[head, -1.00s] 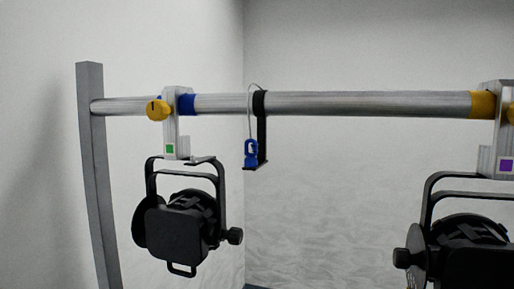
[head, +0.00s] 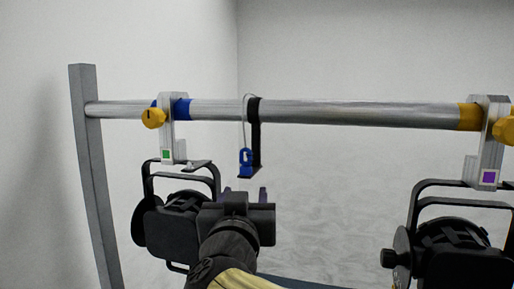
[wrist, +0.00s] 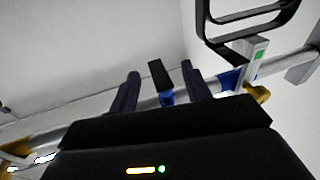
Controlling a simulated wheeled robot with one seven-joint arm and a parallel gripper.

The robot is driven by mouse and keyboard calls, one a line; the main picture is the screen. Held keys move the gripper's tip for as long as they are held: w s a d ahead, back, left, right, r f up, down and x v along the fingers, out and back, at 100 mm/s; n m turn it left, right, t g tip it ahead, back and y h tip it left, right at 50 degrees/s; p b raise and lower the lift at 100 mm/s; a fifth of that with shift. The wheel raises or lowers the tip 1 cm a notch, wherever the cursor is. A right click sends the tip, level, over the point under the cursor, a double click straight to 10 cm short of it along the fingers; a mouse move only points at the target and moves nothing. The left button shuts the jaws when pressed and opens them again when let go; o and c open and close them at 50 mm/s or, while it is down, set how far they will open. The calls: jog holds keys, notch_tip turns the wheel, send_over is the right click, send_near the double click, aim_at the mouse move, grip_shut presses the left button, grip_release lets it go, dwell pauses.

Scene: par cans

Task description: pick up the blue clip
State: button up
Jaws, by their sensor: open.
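The blue clip (head: 245,162) hangs at the lower end of a black strap (head: 255,135) looped over the metal pipe (head: 330,113), with a thin wire loop above it. My gripper (head: 245,192) is in the lower middle of the head view, fingers pointing up and away, just below the clip in the picture. It is open and empty. In the wrist view the blue clip (wrist: 167,98) shows between the two dark fingers (wrist: 158,90), beyond them, partly hidden by the strap's black foot. I see no contact between fingers and clip.
A black lamp (head: 170,225) with a green-marked clamp hangs left, partly behind my arm. Another lamp (head: 460,245) with a purple-marked clamp hangs right. A grey upright post (head: 88,150) stands at the far left. The space between strap and right lamp is clear.

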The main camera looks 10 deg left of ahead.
jog(key=s+a+r+m+h+p, duration=0.1)
jog(key=s+r+h, duration=0.1)
jog(key=s, duration=0.5)
jog(key=s+r+m+g+h, duration=0.1)
jog(key=s+r, duration=0.4)
jog(key=s, duration=0.2)
jog(key=shift+a+r+m+h+p, duration=0.3)
jog(key=shift+a+h+p, duration=0.05)
jog(key=shift+h, duration=0.05)
jog(key=p, duration=0.4)
send_near(245, 153)
jog(key=w, duration=0.4)
jog(key=shift+w+d+r, duration=0.1)
jog(key=shift+w+d, duration=0.05)
jog(key=shift+w, duration=0.15)
jog(key=shift+w+d, duration=0.1)
jog(key=shift+w, duration=0.35)
jog(key=shift+w+d+p, duration=0.1)
jog(key=shift+w+p, duration=0.9)
jog(key=shift+w, duration=1.7)
